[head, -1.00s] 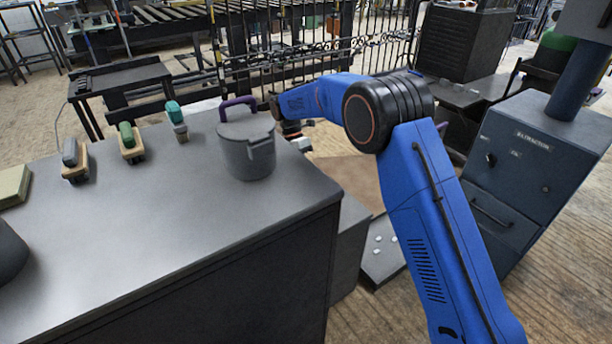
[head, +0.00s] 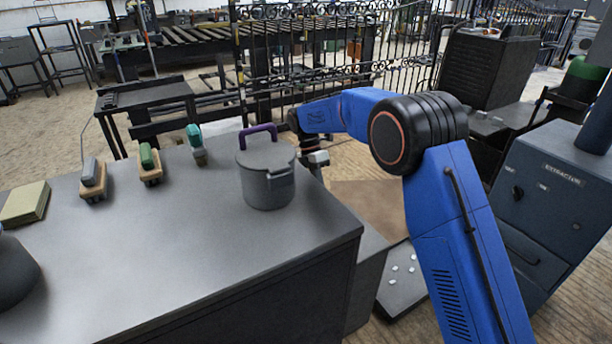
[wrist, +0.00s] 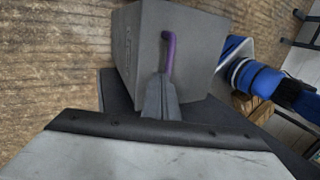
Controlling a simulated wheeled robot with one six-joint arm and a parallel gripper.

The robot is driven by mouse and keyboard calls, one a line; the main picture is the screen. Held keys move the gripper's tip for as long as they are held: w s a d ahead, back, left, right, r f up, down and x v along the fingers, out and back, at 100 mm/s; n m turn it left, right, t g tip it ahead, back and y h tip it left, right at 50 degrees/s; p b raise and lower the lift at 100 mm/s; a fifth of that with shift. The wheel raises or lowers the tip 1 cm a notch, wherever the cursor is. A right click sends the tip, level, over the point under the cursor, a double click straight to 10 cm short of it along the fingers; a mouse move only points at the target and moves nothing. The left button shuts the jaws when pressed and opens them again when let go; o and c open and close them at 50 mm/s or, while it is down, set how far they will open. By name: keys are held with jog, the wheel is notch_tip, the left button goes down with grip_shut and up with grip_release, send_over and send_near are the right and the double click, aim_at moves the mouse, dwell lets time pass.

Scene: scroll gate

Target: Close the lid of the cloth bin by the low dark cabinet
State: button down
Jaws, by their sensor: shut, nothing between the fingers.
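In the wrist view, a grey panel with faint lettering (wrist: 195,40) carries a purple handle (wrist: 169,52); it may be the cloth bin or its lid. My gripper (wrist: 160,80) is shut and empty, its fingertips overlapping the handle's lower end; I cannot tell whether they touch. In the head view, my gripper (head: 318,158) hangs beyond the right end of the dark cabinet (head: 290,250). No bin shows clearly there; my blue arm covers part of that area. How far the lid is open cannot be told.
A grey lidded pot with a purple handle (head: 267,180) stands on the cabinet near my gripper. Brushes (head: 150,165) and a spray bottle (head: 198,145) stand farther left. The blue-grey extractor unit (head: 550,200) is at right. A patterned metal gate (head: 320,60) stands behind.

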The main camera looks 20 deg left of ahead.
jog(key=w+a+r, duration=0.2)
jog(key=w+a, duration=0.4)
jog(key=a, duration=0.1)
jog(key=s+d+r+m+t+y, duration=0.1)
jog(key=s+d+r+m, duration=0.15)
jog(key=d+r, duration=0.55)
jog(key=s+d+r+m+t+y, duration=0.1)
jog(key=d+r+m, duration=0.35)
jog(key=d, duration=0.45)
jog(key=s+d+r+m+y, duration=0.1)
jog(key=s+d+r+m, duration=0.15)
jog(key=d+r, duration=0.55)
jog(key=s+d+r+m+t, duration=0.35)
jog(key=s+d+m, duration=0.35)
jog(key=s+d, duration=0.8)
jog(key=s+d+f+m+t, duration=0.1)
jog(key=s+d+f+m, duration=0.2)
jog(key=s, duration=0.5)
jog(key=s+d+f+m+t, duration=0.1)
jog(key=s+d+f+m, duration=0.3)
jog(key=s+d, duration=0.2)
jog(key=s+d+f+m+t, duration=0.1)
jog(key=s+d+f+m, duration=0.2)
jog(key=s, duration=0.6)
jog(key=shift+s+d+f+y, duration=0.3)
jog(key=shift+d+f+y, duration=0.1)
jog(key=shift+d, duration=0.3)
jog(key=shift+m, duration=0.25)
